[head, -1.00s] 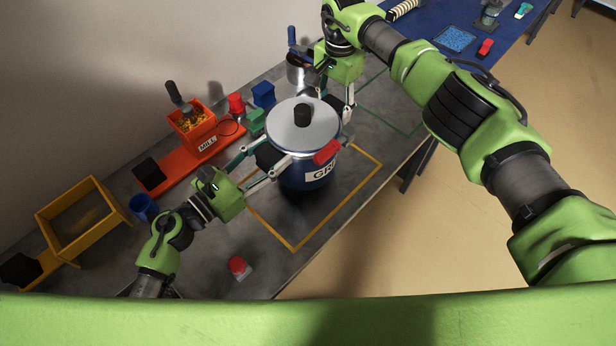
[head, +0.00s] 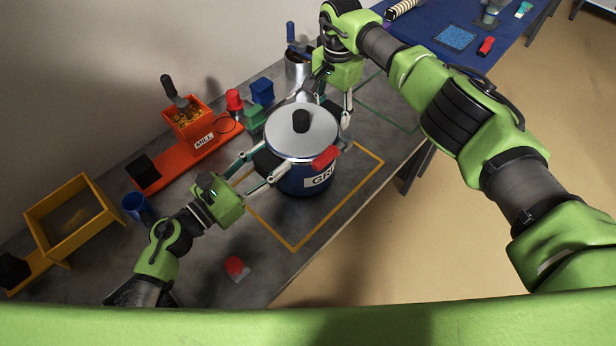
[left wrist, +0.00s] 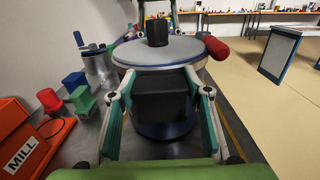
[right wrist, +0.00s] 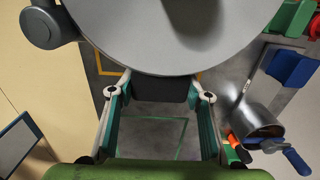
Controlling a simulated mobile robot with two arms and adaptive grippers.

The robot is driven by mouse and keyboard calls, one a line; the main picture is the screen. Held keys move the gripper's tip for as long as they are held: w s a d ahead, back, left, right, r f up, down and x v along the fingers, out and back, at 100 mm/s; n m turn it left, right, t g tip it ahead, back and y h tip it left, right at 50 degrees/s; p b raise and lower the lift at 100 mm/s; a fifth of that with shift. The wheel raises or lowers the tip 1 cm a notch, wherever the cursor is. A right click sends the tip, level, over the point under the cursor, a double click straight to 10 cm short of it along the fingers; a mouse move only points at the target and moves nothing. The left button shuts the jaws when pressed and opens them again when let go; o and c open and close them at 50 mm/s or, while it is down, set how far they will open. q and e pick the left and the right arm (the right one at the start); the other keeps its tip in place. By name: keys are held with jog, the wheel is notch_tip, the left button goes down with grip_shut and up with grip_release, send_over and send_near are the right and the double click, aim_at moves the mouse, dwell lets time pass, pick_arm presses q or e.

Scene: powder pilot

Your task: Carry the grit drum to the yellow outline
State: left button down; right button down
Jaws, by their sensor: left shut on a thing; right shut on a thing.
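The grit drum is a dark blue pot (head: 298,184) with a grey lid, a black knob, a red grip and a white label partly reading "GRI". It is upright within the yellow outline (head: 336,209) in the head view, whose far part it hides. I cannot tell whether its base touches the table. My left gripper (head: 267,168) is shut on the drum's near-left black handle, which shows in the left wrist view (left wrist: 162,95). My right gripper (head: 344,112) is shut on the opposite black handle, seen in the right wrist view (right wrist: 160,88).
An orange mill (head: 183,150), a green block (head: 254,119), a blue block (head: 262,92) and a metal pot (head: 297,66) stand behind. A yellow tray (head: 70,248) and blue cup (head: 135,205) are left. A red button (head: 235,265) lies near the front. A green outline (head: 398,122) is right.

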pick_arm(q)
jog(key=shift+f+b, duration=0.35)
jog(key=shift+f, duration=0.1)
pick_arm(e)
jog(key=shift+a+f, duration=0.1)
jog(key=shift+f, duration=0.4)
pick_arm(q)
jog(key=c, duration=1.1)
grip_release()
pick_arm(e)
jog(key=c, duration=1.1)
grip_release()
jog(key=shift+s, duration=0.1)
pick_arm(q)
jog(key=shift+s, duration=0.1)
pick_arm(e)
jog(key=shift+r, duration=0.1)
pick_arm(q)
jog(key=shift+a, duration=0.1)
pick_arm(e)
jog(key=shift+r, duration=0.3)
notch_tip(320, 180, up, 11)
jog(key=shift+r, duration=0.2)
pick_arm(q)
jog(key=v, duration=1.1)
jog(key=shift+s+a, duration=0.25)
jog(key=shift+s, duration=0.05)
